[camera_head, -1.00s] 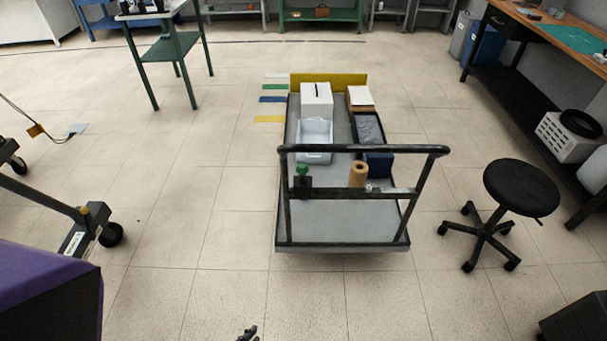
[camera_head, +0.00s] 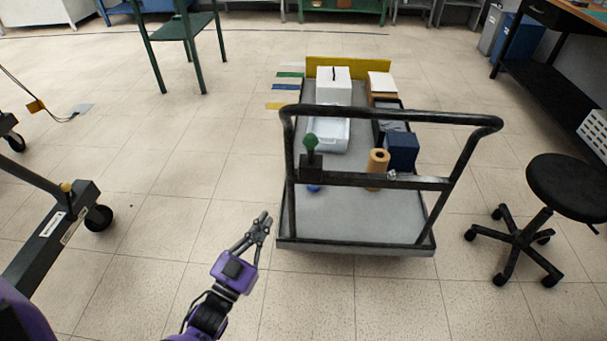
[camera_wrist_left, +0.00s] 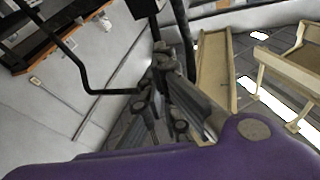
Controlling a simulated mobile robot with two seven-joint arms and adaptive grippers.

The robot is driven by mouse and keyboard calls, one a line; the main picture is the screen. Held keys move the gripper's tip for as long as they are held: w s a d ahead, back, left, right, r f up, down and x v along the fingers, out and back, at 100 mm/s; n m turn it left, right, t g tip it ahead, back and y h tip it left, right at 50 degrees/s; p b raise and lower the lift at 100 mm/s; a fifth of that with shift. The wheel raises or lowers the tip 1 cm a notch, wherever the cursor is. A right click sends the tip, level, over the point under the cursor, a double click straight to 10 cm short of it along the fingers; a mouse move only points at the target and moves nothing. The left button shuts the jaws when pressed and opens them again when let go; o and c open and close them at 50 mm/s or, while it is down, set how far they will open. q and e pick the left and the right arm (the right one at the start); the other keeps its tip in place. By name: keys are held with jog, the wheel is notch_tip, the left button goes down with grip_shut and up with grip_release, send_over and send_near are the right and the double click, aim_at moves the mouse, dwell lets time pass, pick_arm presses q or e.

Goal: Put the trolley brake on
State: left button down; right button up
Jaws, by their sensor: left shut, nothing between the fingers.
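The trolley (camera_head: 365,222) stands ahead, with a grey deck and a black tubular handle frame (camera_head: 400,117) on its near side. A green-knobbed lever (camera_head: 310,142) on a black block sits at the left part of the handle's lower crossbar, and looks upright. My left gripper (camera_head: 262,218) is in front of the trolley's near left corner, low in the picture, apart from the lever. Its fingers are shut and empty. In the left wrist view the gripper fingers (camera_wrist_left: 165,85) show, with dark bars beyond. My right gripper is not in view.
The trolley carries a white box (camera_head: 334,90), a clear bin (camera_head: 326,135), a dark blue box (camera_head: 401,151) and a brown roll (camera_head: 377,165). A black stool (camera_head: 562,182) stands to the right. A wheeled frame (camera_head: 55,235) stands left. The floor between is clear.

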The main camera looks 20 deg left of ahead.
pick_arm(q)
jog(key=w+r+m+t+h+b, duration=0.1)
jog(key=w+r+t+h+b, duration=0.1)
jog(key=w+r, duration=0.15)
jog(key=p, duration=0.1)
send_near(311, 152)
jog(key=w+r, duration=0.3)
jog(key=r, duration=0.3)
jog(key=shift+w+d, duration=0.25)
jog(key=shift+w, duration=0.1)
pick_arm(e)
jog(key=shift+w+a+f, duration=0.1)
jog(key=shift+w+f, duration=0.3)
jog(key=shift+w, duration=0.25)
